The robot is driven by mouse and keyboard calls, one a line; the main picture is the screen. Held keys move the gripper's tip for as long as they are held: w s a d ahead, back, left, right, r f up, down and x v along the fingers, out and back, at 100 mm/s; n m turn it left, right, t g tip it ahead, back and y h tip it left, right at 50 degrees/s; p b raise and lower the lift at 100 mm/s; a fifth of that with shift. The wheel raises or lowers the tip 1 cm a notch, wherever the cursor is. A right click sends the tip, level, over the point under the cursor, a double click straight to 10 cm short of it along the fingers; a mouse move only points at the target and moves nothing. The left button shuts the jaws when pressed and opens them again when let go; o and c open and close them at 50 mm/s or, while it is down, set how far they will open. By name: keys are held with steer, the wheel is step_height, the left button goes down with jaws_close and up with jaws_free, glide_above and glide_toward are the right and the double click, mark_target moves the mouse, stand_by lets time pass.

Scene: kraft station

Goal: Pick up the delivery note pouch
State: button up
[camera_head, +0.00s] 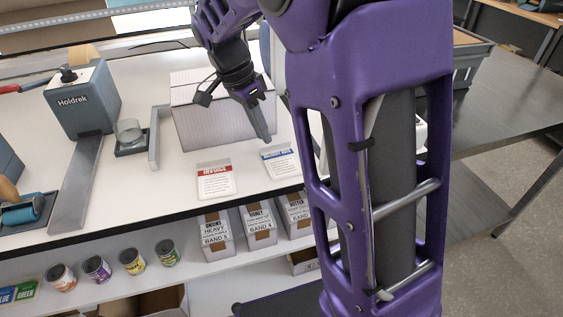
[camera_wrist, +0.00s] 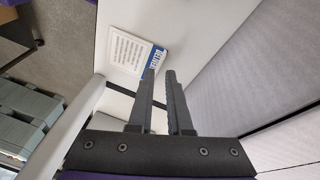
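The delivery note pouch (camera_head: 281,163) is a flat white sheet with a blue header, lying on the white bench near its front edge. In the wrist view the pouch (camera_wrist: 130,50) lies beyond the fingertips, a little to the left, with its blue strip facing right. My gripper (camera_head: 266,134) hangs above the bench beside the carton, behind the pouch and apart from it. In the wrist view my gripper (camera_wrist: 160,74) shows a narrow gap between its two fingers, with nothing held. The pouch's right end is close to my arm in the head view.
A similar red-headed invoice pouch (camera_head: 216,182) lies to the left. A large pale carton (camera_head: 205,118) stands behind, close to my gripper. A grey Holdrek dispenser (camera_head: 85,100) and a small glass jar (camera_head: 130,132) stand further left. Labelled boxes (camera_head: 216,235) sit on the shelf below.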

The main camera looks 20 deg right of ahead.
mark_target(272, 152)
steer(key=x, duration=0.3)
steer(key=shift+w+d+f, duration=0.1)
steer(key=shift+d+f, duration=0.1)
steer(key=shift+f, duration=0.15)
jaws_close()
steer(key=shift+r, duration=0.1)
